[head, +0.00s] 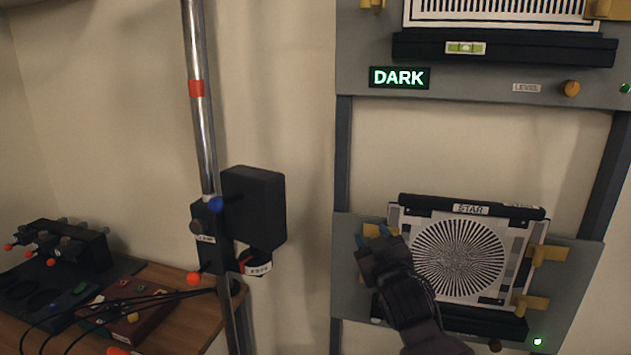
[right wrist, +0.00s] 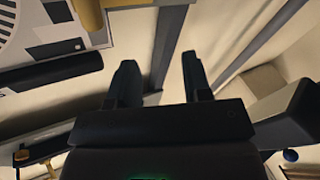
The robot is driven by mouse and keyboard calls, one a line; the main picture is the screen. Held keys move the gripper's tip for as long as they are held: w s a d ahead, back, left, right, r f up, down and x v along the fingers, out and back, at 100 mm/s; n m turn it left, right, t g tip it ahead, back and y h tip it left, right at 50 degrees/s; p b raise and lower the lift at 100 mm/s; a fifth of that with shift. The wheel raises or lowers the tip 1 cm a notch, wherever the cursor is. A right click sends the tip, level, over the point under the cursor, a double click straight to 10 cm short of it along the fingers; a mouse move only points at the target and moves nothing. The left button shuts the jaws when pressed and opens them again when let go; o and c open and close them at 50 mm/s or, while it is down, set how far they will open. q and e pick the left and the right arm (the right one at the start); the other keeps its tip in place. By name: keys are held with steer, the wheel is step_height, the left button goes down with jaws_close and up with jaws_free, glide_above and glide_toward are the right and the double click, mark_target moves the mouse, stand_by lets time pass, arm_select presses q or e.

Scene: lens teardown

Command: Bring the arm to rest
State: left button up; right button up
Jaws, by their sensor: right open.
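My right gripper (head: 374,240) is in front of the left edge of the lower grey panel, beside the star chart (head: 457,258). My arm comes up from below and overlaps the chart's left side. In the right wrist view the two fingers (right wrist: 160,80) stand apart with nothing between them. Part of the chart (right wrist: 50,22) shows at the upper left there, with a brass clamp (right wrist: 88,14) close to the left finger. I cannot tell from the head view whether the gripper touches the panel. My left gripper is not in view.
The upper panel (head: 480,84) carries a lit DARK sign (head: 399,78) and an orange knob (head: 571,88). A chrome pole (head: 200,120) with a black box (head: 254,208) stands to the left. A wooden bench (head: 180,316) with cables and a dark red case (head: 140,318) is at lower left.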

steer(key=s+d+f+m+g+h, duration=0.1)
steer(key=s+d+f, duration=0.4)
steer(key=s+f, duration=0.6)
steer(key=s+d+f+m+g+h, duration=0.1)
steer(key=s+d+f+g, duration=0.3)
steer(key=s+f, duration=0.8)
steer(key=s+d+f+m+g+h, duration=0.1)
steer(key=s+d+f+m+g, duration=0.1)
steer(key=s+d+f, duration=0.5)
steer(key=s+f+g, duration=0.1)
steer(key=s+f, duration=0.4)
steer(key=s, duration=0.3)
steer(key=shift+f+m+h, duration=0.25)
steer(key=shift+m+h, duration=0.05)
steer(key=shift+m, duration=0.1)
steer(key=shift+w, duration=0.1)
